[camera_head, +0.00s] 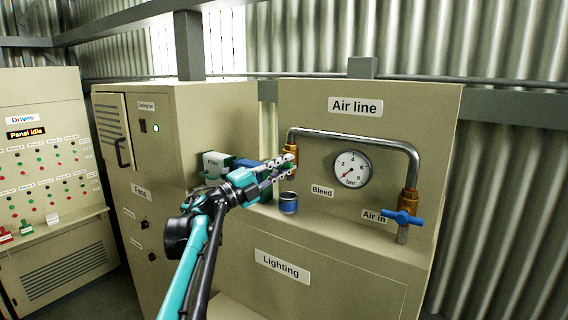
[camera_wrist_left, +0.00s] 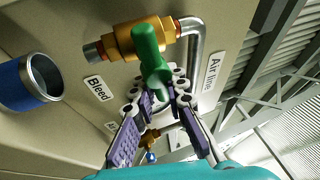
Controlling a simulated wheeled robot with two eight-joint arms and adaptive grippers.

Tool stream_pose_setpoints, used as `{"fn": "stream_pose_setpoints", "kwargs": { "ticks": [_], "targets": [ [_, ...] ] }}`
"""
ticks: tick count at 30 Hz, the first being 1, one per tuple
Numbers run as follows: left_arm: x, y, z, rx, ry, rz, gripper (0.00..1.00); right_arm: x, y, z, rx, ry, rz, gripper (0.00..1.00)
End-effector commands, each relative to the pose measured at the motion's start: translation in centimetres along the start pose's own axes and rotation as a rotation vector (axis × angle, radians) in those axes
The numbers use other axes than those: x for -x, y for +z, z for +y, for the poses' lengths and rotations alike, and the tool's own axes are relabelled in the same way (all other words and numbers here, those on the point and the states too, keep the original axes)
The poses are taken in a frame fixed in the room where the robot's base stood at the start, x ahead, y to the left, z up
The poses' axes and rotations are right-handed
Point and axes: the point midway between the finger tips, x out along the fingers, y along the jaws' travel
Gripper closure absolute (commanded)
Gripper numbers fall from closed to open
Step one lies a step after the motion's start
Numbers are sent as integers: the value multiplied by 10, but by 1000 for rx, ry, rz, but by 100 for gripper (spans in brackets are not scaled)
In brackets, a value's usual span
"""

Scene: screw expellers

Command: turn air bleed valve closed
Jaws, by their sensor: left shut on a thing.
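The air bleed valve (camera_head: 291,156) is a brass fitting at the left end of the steel pipe on the Air line panel, above the "Bleed" label (camera_head: 322,191). In the left wrist view the brass body (camera_wrist_left: 124,42) carries a green lever handle (camera_wrist_left: 150,52). My left gripper (camera_head: 284,165) is at this valve; its fingers (camera_wrist_left: 163,92) are shut on the green handle's end, one on each side. In the head view the gripper largely hides the handle. My right gripper is not in view.
A blue cup (camera_head: 289,204) stands on the ledge below the valve. A pressure gauge (camera_head: 352,169) is to the right, its needle at the low end. The blue-handled Air in valve (camera_head: 403,218) is at far right. A grey box (camera_head: 216,163) sits behind my left wrist.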

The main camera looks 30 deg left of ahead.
Motion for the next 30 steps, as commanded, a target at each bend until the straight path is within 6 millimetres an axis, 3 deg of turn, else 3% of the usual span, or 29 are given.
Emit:
{"fn": "stream_pose_setpoints", "kwargs": {
  "ticks": [24,25,27,30],
  "targets": [
    [1,-1,4,-103,45,32,100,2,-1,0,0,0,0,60],
    [1,-1,4,-103,45,32,79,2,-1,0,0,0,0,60],
    [1,-1,4,-103,45,32,65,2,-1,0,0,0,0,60],
    [1,-1,4,-102,44,31,65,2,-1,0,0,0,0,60]
  ]
}}
